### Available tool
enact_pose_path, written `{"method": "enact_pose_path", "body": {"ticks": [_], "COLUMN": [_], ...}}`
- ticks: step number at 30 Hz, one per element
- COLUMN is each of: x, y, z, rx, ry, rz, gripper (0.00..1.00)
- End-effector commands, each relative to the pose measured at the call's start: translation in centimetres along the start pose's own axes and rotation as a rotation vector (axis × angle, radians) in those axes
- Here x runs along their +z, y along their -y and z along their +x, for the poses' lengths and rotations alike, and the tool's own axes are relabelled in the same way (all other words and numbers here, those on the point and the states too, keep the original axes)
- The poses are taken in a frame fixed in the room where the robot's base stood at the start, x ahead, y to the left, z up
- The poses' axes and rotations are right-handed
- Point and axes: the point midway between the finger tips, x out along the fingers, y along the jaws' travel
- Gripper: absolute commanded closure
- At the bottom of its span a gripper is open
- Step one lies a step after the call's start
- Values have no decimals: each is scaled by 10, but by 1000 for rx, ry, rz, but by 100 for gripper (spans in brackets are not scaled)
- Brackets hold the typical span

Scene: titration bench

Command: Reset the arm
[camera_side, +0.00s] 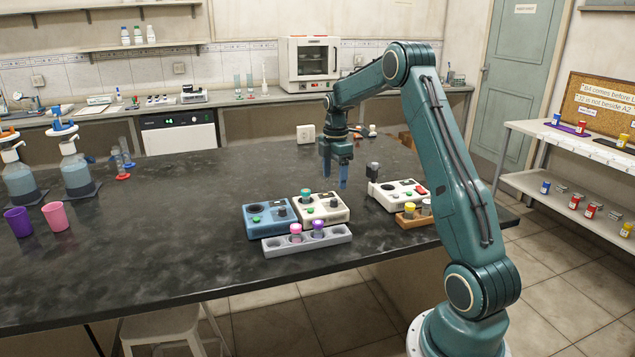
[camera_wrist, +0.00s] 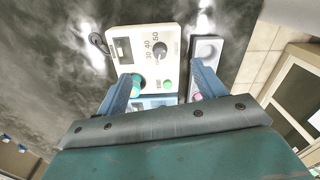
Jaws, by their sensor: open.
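My gripper (camera_side: 335,178) hangs pointing down over the bench, open, with its two blue fingers apart and nothing seen between them. It is above and just behind a cream device (camera_side: 336,214) with a dial and a green button. A teal-capped vial (camera_side: 306,194) stands in that device. In the wrist view my gripper (camera_wrist: 166,88) spans over the cream device (camera_wrist: 145,50), with the teal cap (camera_wrist: 137,82) close beside the left finger in the picture. The height gap cannot be judged there.
A blue device (camera_side: 260,217) and a grey rack (camera_side: 335,237) with pink- and purple-capped vials stand in front. Another cream device (camera_side: 385,198) and a wooden holder (camera_side: 404,222) are at right. Purple and pink cups (camera_side: 55,217) stand far left. The bench middle (camera_side: 190,220) is clear.

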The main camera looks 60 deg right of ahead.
Motion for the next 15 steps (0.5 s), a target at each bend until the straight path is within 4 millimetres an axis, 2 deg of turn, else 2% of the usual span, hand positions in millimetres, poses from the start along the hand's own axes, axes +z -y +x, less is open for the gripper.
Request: {"method": "enact_pose_path", "body": {"ticks": [8,15], "x": [-20,-61], "y": [10,41], "z": [-20,-62], "rx": [25,79], "ry": [2,-5], "rz": [38,139], "gripper": [31,31]}}
